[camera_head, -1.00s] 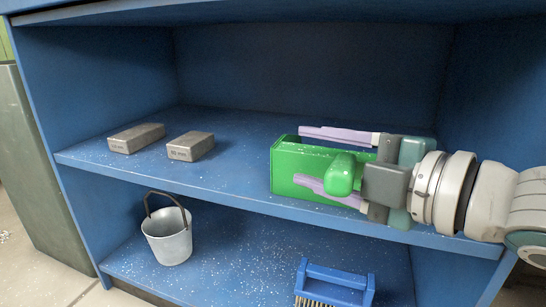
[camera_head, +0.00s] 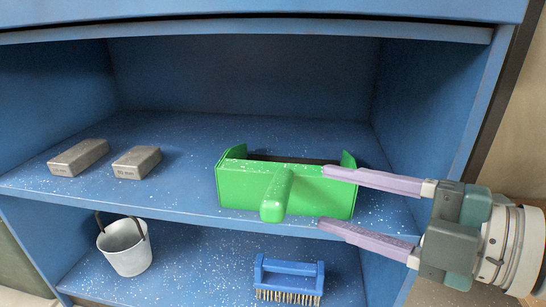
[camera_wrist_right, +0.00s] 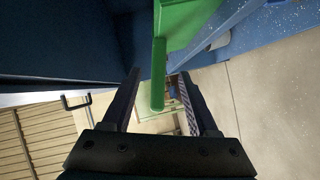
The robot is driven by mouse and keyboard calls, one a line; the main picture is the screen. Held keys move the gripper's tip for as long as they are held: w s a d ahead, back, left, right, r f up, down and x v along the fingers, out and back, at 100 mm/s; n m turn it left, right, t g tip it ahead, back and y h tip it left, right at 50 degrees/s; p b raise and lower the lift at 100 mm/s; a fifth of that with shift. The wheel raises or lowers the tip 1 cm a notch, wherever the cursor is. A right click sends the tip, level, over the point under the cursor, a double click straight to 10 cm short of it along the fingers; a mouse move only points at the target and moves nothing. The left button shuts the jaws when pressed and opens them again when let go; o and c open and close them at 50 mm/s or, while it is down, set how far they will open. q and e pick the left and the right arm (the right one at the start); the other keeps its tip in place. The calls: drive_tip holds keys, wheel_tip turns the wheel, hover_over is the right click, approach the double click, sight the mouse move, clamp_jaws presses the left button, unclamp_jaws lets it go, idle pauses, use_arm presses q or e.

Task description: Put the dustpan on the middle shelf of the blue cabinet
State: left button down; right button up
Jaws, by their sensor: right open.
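The green dustpan (camera_head: 240,187) rests on the middle shelf (camera_head: 150,198) of the blue cabinet (camera_head: 420,75), right of the shelf's centre. Its handle points out over the shelf's front edge. My right gripper (camera_head: 322,198) is open and empty, with its two lilac fingers to the right of the handle. The upper finger overlaps the dustpan's right end in the picture; I cannot tell whether it touches. In the right wrist view the dustpan handle (camera_wrist_right: 158,75) shows beyond and between the open fingers (camera_wrist_right: 160,90). My left gripper is not in view.
Two grey metal blocks, one at the left (camera_head: 78,157) and one beside it (camera_head: 137,162), lie on the same shelf. A grey bucket (camera_head: 125,248) and a blue brush (camera_head: 290,278) stand on the lower shelf. The cabinet's right side wall is close to my right gripper.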

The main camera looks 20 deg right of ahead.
drive_tip(key=s+f+m+g+h, duration=0.3)
drive_tip(key=s+f+m+g, duration=0.1)
drive_tip(key=s+m, duration=0.3)
drive_tip(key=s+a+f+m+g+h, duration=0.1)
drive_tip(key=s+f+m+g+h, duration=0.3)
drive_tip(key=s+m+g, duration=0.3)
drive_tip(key=f+m, duration=0.1)
drive_tip(key=m, duration=0.3)
drive_tip(key=shift+s+a, duration=0.3)
drive_tip(key=shift+s, duration=0.1)
drive_tip(key=shift+c, duration=0.3)
